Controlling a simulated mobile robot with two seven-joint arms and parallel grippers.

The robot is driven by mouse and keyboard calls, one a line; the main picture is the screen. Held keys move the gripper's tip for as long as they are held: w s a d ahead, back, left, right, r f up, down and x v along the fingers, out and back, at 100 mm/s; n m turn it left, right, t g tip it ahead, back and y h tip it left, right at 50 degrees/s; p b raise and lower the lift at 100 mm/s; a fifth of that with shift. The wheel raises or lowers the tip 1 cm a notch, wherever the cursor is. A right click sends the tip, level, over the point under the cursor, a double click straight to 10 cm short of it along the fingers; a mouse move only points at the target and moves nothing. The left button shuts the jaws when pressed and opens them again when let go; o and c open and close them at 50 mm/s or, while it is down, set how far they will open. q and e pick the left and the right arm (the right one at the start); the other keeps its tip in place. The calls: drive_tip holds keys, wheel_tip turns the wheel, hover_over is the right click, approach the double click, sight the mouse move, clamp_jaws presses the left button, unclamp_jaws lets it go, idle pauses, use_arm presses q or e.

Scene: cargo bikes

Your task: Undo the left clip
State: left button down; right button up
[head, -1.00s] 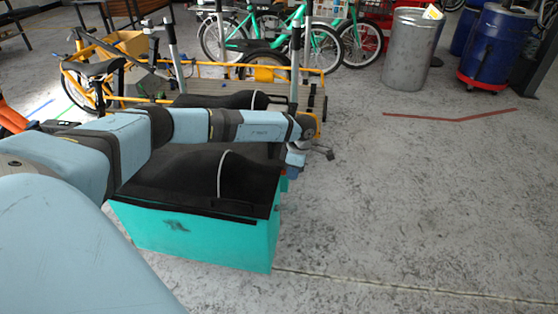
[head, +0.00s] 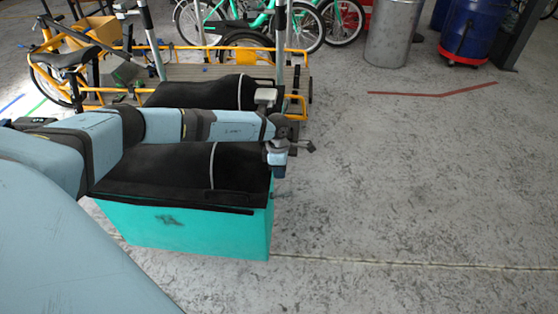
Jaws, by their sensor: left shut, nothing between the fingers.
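The teal cargo box (head: 190,232) with a black soft cover (head: 165,170) stands in the lower left of the head view. A thin pale cord or strap (head: 212,165) crosses the cover. My left arm reaches across the cover from the left. My left gripper (head: 277,171) is at the box's upper right edge, pointing down, shut and empty. I cannot tell whether it touches the box. The left clip cannot be made out; the arm covers part of the box top. My right gripper is not in view.
A yellow cargo bike frame (head: 128,88) with upright posts stands behind the box. Green bikes (head: 262,22), a grey metal bin (head: 388,36) and a blue barrel (head: 472,30) are at the back. The concrete floor to the right is clear.

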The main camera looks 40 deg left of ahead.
sight(288, 191)
use_arm(q)
drive_tip(key=d+f, duration=0.2)
drive_tip(key=shift+d+f, duration=0.25)
drive_tip(key=shift+d, duration=0.05)
drive_tip(key=shift+d+f+b, duration=0.2)
drive_tip(key=shift+d+b, duration=0.1)
drive_tip(key=shift+d, duration=0.05)
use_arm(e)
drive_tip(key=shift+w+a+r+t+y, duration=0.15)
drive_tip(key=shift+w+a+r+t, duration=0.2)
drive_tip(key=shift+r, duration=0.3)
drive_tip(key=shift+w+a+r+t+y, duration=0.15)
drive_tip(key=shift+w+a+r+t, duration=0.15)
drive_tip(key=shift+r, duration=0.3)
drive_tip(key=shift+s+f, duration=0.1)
use_arm(q)
drive_tip(key=shift+d+f+g+y, duration=0.1)
drive_tip(key=shift+d+g+y, duration=0.05)
drive_tip(key=shift+g+y, duration=0.15)
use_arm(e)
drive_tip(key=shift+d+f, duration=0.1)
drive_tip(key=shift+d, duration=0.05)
